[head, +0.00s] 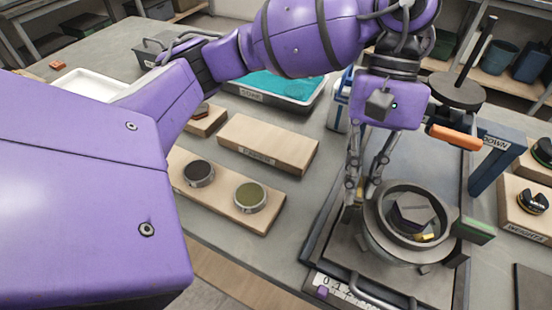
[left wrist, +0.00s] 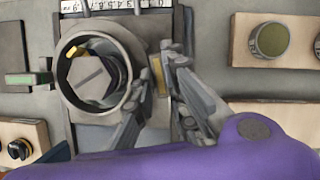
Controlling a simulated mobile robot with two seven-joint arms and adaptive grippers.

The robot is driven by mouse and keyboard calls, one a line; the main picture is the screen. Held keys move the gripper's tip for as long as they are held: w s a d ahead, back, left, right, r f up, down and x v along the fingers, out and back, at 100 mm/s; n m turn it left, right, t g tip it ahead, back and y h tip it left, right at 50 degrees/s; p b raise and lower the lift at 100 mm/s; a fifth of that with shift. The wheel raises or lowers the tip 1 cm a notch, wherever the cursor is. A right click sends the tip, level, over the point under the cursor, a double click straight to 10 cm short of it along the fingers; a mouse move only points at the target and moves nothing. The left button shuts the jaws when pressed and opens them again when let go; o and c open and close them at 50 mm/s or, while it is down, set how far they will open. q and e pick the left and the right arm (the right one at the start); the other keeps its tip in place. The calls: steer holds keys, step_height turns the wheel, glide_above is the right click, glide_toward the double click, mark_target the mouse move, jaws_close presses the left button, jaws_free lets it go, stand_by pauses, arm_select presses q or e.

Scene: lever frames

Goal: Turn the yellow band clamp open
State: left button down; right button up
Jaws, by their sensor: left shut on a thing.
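A grey round housing with a thick ring rim (head: 370,222) stands on a dark plate and holds a dark hexagonal block (head: 412,212). In the left wrist view the housing (left wrist: 68,92) is left of my fingers. A dull yellow tab (left wrist: 159,75), apparently the band clamp's, sits at its right side between my fingertips. My left gripper (head: 362,192) points down beside the rim and is shut on this tab; its fingers hide the tab in the head view. A small bright yellow piece (left wrist: 76,50) shows inside the ring. My right gripper is not in view.
A green block (head: 475,230) sits right of the housing. An orange handle (head: 455,137) hangs behind, near a blue post marked DOWN (head: 490,160). A wooden board with two round knobs (head: 225,192) lies left. A numbered scale (head: 340,291) runs along the plate's front.

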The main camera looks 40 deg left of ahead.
arm_select(q)
steer(key=shift+m+b, duration=0.35)
steer(key=shift+m, duration=0.15)
steer(key=c, duration=1.8)
jaws_free()
steer(key=shift+o, duration=0.2)
steer(key=shift+r, duration=0.15)
steer(key=v, duration=0.8)
steer(key=shift+d, duration=0.15)
steer(key=shift+c, duration=0.5)
